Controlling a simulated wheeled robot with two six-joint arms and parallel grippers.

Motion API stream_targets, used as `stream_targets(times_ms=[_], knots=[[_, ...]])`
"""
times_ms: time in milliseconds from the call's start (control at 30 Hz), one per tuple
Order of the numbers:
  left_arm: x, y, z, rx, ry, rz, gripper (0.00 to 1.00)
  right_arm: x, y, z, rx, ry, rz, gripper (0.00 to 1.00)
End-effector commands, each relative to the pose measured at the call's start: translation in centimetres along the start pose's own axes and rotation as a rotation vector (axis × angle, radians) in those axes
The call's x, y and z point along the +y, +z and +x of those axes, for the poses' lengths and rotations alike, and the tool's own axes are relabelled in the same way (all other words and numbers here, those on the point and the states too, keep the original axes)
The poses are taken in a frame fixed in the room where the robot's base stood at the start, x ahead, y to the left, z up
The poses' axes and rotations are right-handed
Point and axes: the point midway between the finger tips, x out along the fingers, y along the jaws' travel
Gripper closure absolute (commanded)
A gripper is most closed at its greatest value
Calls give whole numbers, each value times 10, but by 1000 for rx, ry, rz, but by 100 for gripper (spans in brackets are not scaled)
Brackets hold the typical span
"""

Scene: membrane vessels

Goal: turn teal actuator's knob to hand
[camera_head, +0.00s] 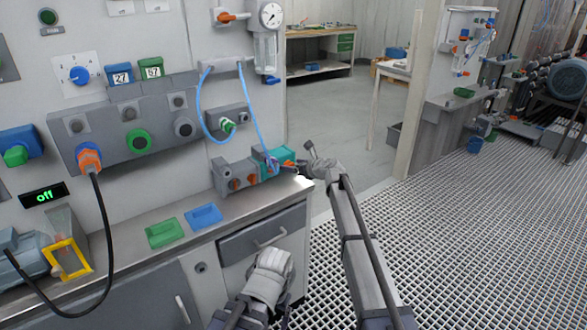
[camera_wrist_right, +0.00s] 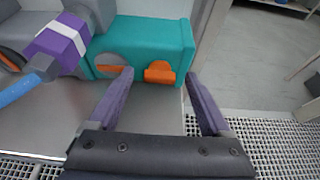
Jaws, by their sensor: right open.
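The teal actuator (camera_head: 266,156) is a box at the right end of a row of grey units on the bench. In the right wrist view the teal actuator (camera_wrist_right: 150,40) fills the upper middle. Its orange knob (camera_wrist_right: 159,72) sits on the front face, beside a round grey and orange disc (camera_wrist_right: 112,61). My right gripper (camera_wrist_right: 158,78) is open, its fingertips on either side of the knob in that view; I cannot tell whether they touch it. In the head view my right gripper (camera_head: 288,165) is at the actuator, small and partly unclear.
A purple and white connector (camera_wrist_right: 62,42) with a blue hose is left of the actuator. Grey units with orange knobs (camera_head: 236,182) adjoin it. Green (camera_head: 164,233) and blue (camera_head: 203,215) trays lie on the bench. Open floor lies right of the bench end.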

Motion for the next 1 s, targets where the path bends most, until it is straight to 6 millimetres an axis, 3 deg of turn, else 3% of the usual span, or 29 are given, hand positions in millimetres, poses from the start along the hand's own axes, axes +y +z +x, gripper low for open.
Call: stream_targets(times_ms=[167,900,1000], knots=[[0,0,0,0,0,0,18,0,0,-1,0,0,0,18],[0,0,0,0,0,0,18,0,0,-1,0,0,0,100],[0,0,0,0,0,0,18,0,0,-1,0,0,-1,100]])
